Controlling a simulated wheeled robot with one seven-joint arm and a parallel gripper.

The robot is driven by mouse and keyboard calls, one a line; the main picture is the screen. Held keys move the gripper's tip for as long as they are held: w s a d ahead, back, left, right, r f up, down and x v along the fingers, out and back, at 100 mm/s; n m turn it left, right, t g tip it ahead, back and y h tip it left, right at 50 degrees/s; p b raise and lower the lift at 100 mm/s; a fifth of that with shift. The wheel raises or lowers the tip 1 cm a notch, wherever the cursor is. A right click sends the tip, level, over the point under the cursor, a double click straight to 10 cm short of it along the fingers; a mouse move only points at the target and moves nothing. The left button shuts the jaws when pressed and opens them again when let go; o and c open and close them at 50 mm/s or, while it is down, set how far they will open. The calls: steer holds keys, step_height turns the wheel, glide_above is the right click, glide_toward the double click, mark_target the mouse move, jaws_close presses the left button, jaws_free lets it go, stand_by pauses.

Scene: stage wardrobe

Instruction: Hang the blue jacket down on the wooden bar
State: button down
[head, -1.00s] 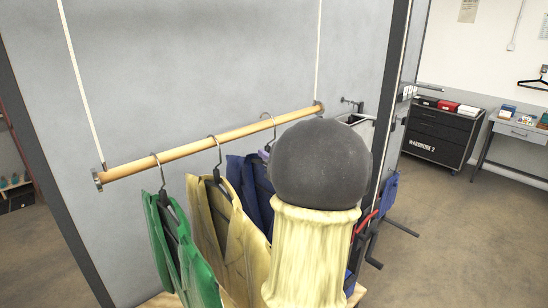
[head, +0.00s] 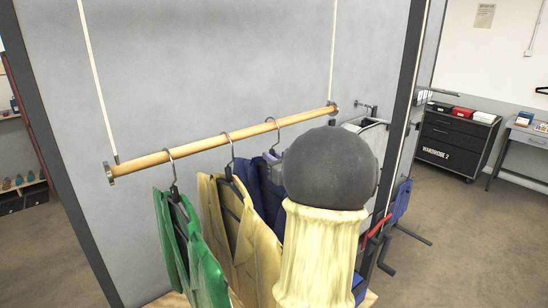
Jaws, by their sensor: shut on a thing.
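The wooden bar (head: 205,146) hangs level on two pale cords in front of a grey panel. The blue jacket (head: 268,188) is the rightmost garment, on a hanger whose hook (head: 273,124) is at the bar's top; I cannot tell whether it bears weight there. Its right side is hidden behind my arm. A small lavender-grey part at the hanger's neck appears to be the tip of my gripper (head: 272,157), shut on the hanger of the blue jacket. The rest of my gripper is hidden behind my arm's dark round joint.
A green jacket (head: 187,245) and a tan jacket (head: 245,240) hang left of the blue one, close together. A dark frame post (head: 402,110) stands right of the bar. A black drawer cabinet (head: 455,140) stands far right. The bar's left end is free.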

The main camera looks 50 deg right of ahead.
steer(key=shift+f, duration=0.1)
steer(key=c, duration=1.3)
jaws_free()
steer(key=shift+s, duration=0.1)
steer(key=b+v, duration=0.6)
steer(key=v, duration=1.1)
steer(key=shift+s+a, duration=0.1)
